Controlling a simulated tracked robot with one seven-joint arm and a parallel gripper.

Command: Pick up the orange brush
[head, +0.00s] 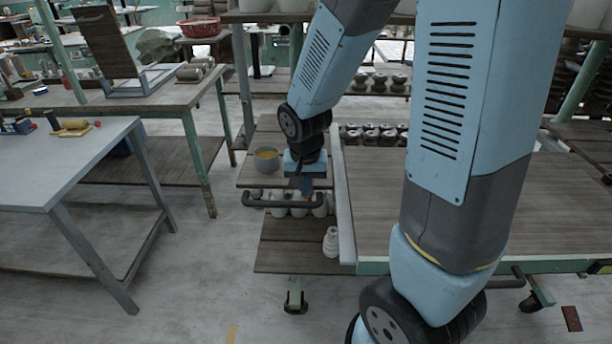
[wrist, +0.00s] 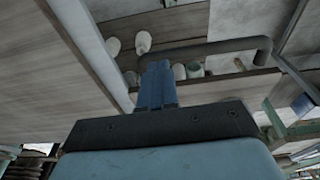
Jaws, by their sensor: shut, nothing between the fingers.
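My gripper (head: 306,188) hangs at the end of my arm in the middle of the head view, beside the wooden trolley (head: 277,244) and close to its dark bar handle (head: 283,202). In the wrist view the blue fingers of my gripper (wrist: 157,68) are together, with nothing seen between them. I cannot make out an orange brush for certain in either view. A small orange-tan item (head: 76,124) lies on the grey table at the far left, well away from my gripper; it is too small to tell what it is.
Pale pots (head: 331,242) stand on the shelves below. A wide wooden worktop (head: 380,208) lies to the right. Open floor (head: 205,265) lies between the trolley and the grey table (head: 60,165).

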